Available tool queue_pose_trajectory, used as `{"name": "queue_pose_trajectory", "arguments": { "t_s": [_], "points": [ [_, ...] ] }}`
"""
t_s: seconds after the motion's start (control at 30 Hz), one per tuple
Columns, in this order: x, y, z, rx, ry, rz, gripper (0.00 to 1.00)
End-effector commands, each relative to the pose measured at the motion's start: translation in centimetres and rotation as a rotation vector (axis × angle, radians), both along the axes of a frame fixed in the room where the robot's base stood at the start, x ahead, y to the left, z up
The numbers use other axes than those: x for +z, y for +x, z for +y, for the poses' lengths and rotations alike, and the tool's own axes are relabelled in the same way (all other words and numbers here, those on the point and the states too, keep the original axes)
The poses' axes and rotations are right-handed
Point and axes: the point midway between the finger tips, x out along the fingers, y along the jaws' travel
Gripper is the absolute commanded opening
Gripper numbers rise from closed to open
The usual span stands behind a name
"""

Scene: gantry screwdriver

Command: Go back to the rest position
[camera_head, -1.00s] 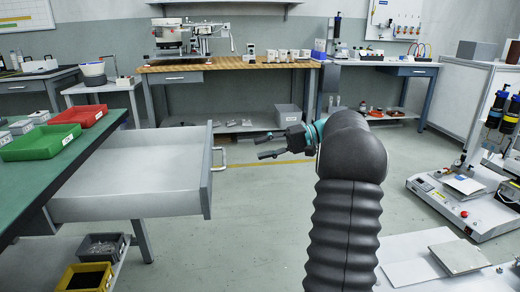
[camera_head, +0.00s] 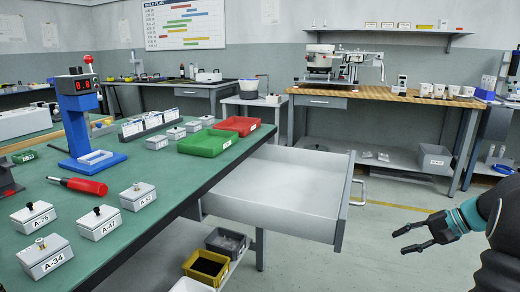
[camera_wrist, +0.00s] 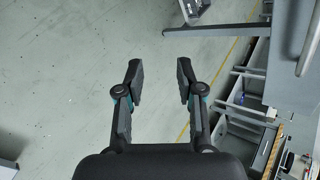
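My gripper (camera_head: 424,236) is at the lower right of the head view, in the air right of the open drawer (camera_head: 345,212). Its fingers are apart with nothing between them. In the wrist view my gripper (camera_wrist: 160,80) is also open and empty, over bare floor. A red-handled screwdriver (camera_head: 84,187) lies on the green workbench (camera_head: 140,200) at the left, apart from my gripper.
The drawer sticks out from the workbench with its inside looking empty. Green (camera_head: 206,143) and red (camera_head: 238,126) trays and several labelled grey boxes (camera_head: 97,222) stand on the bench. Small bins (camera_head: 206,266) sit below. A wooden-topped table (camera_head: 390,97) stands behind. Floor around my gripper is clear.

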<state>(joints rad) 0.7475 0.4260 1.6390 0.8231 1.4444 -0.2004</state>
Motion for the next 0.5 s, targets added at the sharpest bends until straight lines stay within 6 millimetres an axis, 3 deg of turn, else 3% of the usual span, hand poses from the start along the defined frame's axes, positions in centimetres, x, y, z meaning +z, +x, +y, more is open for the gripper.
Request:
{"name": "queue_pose_trajectory", "arguments": {
  "t_s": [0.27,0.5],
  "points": [
    [0.2,-6.0,5.5,0.052,-0.298,0.13,0.37],
    [2.0,-11.8,10.1,0.151,-0.573,0.127,0.37]
  ]
}}
